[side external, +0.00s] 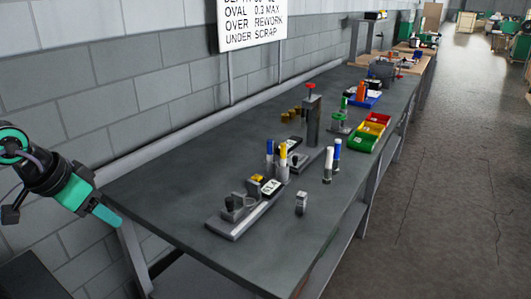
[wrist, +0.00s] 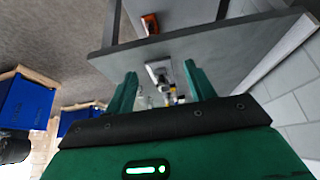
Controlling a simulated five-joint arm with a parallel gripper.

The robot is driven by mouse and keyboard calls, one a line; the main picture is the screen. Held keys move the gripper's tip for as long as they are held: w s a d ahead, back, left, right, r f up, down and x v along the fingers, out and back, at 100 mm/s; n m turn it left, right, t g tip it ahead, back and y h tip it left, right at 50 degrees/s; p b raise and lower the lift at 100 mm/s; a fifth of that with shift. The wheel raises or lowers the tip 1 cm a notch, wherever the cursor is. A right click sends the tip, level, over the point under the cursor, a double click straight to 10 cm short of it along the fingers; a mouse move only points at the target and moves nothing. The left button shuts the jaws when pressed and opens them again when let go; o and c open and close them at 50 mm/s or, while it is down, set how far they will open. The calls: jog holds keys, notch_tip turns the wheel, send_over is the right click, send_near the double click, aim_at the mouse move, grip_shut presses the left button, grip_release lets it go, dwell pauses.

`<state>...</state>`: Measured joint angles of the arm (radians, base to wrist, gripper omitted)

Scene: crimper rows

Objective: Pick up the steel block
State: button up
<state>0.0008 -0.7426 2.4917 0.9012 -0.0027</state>
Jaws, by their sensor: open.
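A small grey metal piece, which looks like the steel block (side external: 301,204), stands on the dark bench top right of the gauge fixture. My gripper (side external: 112,217) is at the left in the side view, just off the bench's near left corner and well away from the block. In the wrist view my gripper (wrist: 162,82) shows two green fingers spread apart with nothing held between them. The bench is seen from afar between and beyond them. The block is too small to make out in the wrist view.
A gauge fixture (side external: 236,229) on a flat base lies left of the block. Capped markers (side external: 328,167) stand behind it. A tall press (side external: 313,122) and coloured bins (side external: 363,144) are farther back. The bench's front left corner is bare. Blue containers (wrist: 25,103) show in the wrist view.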

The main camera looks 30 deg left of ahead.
jog(key=w+d+r+n, duration=0.15)
jog(key=w+r, duration=0.45)
jog(key=w, duration=0.7)
jog(key=n+g, duration=0.2)
jog(key=g, duration=0.1)
send_over(300, 194)
jog(key=s, duration=0.2)
jog(key=shift+h, duration=0.4)
jog(key=s+x, duration=0.1)
jog(key=x, duration=0.5)
jog(key=s+a+x, duration=0.1)
jog(key=x, duration=0.5)
jog(key=s+f+x, duration=0.1)
jog(key=x, duration=0.4)
jog(key=shift+s+a+f, duration=0.2)
jog(key=shift+a+f, duration=0.1)
jog(key=shift+f, duration=0.1)
jog(key=shift+x, duration=1.3)
